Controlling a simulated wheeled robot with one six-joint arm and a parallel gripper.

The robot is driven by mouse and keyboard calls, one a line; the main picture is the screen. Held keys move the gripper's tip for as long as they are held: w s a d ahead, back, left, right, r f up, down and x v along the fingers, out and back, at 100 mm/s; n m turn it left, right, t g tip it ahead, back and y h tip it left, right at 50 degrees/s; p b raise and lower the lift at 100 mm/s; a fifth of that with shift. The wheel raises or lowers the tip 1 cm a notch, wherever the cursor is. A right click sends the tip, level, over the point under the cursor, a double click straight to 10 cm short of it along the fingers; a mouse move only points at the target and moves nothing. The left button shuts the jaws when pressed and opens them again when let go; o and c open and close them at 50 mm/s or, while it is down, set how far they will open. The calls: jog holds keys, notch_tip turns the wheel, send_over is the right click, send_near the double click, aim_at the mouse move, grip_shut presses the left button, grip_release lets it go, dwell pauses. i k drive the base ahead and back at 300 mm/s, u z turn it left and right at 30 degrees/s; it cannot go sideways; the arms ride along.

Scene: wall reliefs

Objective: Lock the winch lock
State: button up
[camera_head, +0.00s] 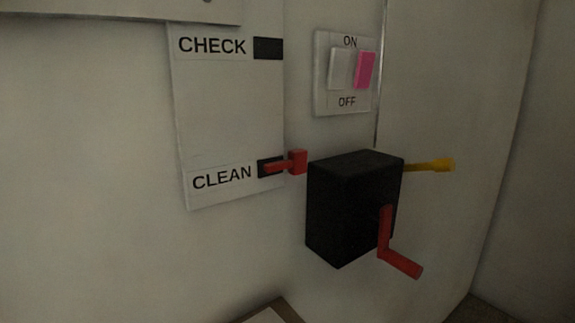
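A black winch box (340,210) is mounted on the pale wall. A red crank handle (402,262) is on its front face and its grip sticks out to the lower right. A yellow lever (430,165) sticks out from the right side of the box, roughly level. It may be the winch lock, but no label shows this. A red pointer (297,162) left of the box lies at the black mark beside the word CLEAN. My gripper is not in view.
A white panel (225,110) carries the labels CHECK and CLEAN. A switch plate (330,100) marked ON and OFF, with one white and one pink rocker (365,70), is above the box. A brown-edged object (270,311) stands at the bottom. Space right of the yellow lever looks clear.

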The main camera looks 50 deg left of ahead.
aim_at(446, 164)
jog(key=u, duration=1.7)
jog(key=k, duration=1.1)
jog(key=z, duration=0.75)
jog(key=i, duration=0.55)
jog(key=u, duration=0.35)
